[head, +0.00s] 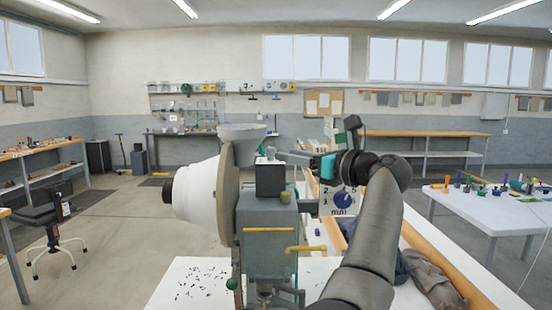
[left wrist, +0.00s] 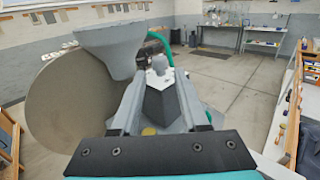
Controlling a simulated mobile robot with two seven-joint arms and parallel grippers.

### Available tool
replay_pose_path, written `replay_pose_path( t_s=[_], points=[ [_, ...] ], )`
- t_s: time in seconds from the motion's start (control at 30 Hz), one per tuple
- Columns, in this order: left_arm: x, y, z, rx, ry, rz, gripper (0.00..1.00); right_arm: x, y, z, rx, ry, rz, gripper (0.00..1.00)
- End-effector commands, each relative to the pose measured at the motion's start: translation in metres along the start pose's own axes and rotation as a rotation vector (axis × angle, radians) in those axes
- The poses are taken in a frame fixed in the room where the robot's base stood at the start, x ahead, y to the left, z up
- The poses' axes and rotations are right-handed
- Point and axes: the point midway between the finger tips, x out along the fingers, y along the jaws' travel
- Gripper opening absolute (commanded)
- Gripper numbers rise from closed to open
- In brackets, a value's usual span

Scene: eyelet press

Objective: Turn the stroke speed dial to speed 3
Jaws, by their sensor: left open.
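The stroke speed dial (head: 342,201) is a round blue knob on a white plate with small numerals, to the right of the grey eyelet press (head: 266,230) in the head view. I cannot read its setting surely. My left gripper (head: 287,156) is above and left of the dial, by the top of the press, its fingers pointing left. No contact is visible. The dial does not show in the left wrist view. My right gripper is out of view.
A white drum and large disc (head: 229,196) with a grey funnel (head: 241,132) stand at the press's left. Yellow handles (head: 305,249) stick out in front. A white table (head: 500,205) with small items is at the right. Open floor lies to the left.

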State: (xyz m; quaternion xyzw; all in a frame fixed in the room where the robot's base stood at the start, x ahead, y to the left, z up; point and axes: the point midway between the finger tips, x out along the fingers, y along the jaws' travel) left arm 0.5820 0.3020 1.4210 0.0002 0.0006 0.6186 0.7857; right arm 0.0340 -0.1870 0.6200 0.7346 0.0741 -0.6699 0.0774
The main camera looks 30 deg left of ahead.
Motion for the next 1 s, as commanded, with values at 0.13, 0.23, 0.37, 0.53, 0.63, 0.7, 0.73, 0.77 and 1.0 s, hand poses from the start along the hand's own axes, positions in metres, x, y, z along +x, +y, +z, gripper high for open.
replay_pose_path(
  t_s=[0.13,0.23,0.37,0.53,0.63,0.7,0.73,0.77,1.0],
  points=[
    [-0.038,0.0,-0.002,-0.003,0.002,-0.004,0.44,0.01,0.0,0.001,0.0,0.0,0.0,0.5],
    [-0.058,0.0,-0.001,-0.003,0.001,-0.003,0.44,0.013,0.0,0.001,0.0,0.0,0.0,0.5],
    [-0.072,0.0,0.001,-0.002,-0.002,0.0,0.44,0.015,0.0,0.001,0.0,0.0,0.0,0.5],
    [-0.082,0.0,0.001,-0.002,0.0,0.001,0.44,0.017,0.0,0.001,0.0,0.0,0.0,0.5],
    [-0.083,0.0,0.001,-0.002,0.0,0.001,0.44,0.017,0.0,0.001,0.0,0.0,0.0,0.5],
    [-0.083,0.0,0.001,-0.002,0.0,0.001,0.44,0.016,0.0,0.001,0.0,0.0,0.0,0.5],
    [-0.083,0.0,0.001,-0.002,0.0,0.001,0.44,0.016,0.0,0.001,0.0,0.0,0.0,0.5],
    [-0.083,0.0,0.001,-0.002,0.0,0.001,0.44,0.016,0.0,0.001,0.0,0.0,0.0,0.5],
    [-0.083,0.0,0.001,-0.002,0.0,0.001,0.44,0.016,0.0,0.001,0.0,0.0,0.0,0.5]
  ],
)
